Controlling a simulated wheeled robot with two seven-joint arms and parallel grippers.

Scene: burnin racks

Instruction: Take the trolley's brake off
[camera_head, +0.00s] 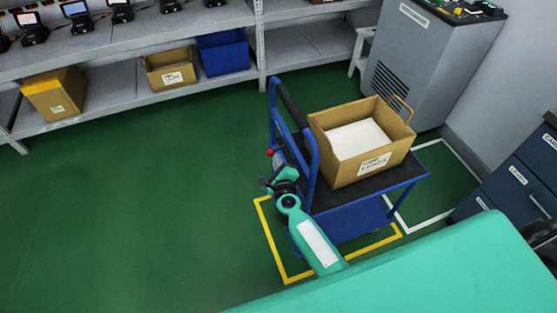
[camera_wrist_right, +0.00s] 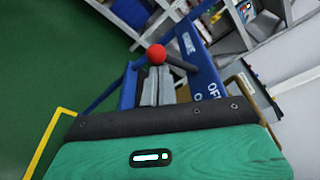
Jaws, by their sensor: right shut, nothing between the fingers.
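The blue trolley (camera_head: 365,212) stands at the centre right in the head view, with its push handle on the left side. A brake lever with a red ball knob (camera_head: 269,153) sits at the handle end. In the right wrist view the red knob (camera_wrist_right: 156,53) is just beyond my fingertips, with its dark rod running right towards a blue plate (camera_wrist_right: 205,75) lettered "OFF" and another, unclear word. My right gripper (camera_head: 268,183) is shut and empty, close to the knob; its fingers also show in the wrist view (camera_wrist_right: 156,75). I cannot tell whether they touch the knob.
An open cardboard box (camera_head: 340,168) with white contents rides on the trolley. Yellow floor tape (camera_head: 275,245) surrounds the trolley, and a white-taped area (camera_head: 440,170) lies to its right. A grey cabinet (camera_head: 410,65) and shelving (camera_head: 140,40) stand behind. The green floor at left is clear.

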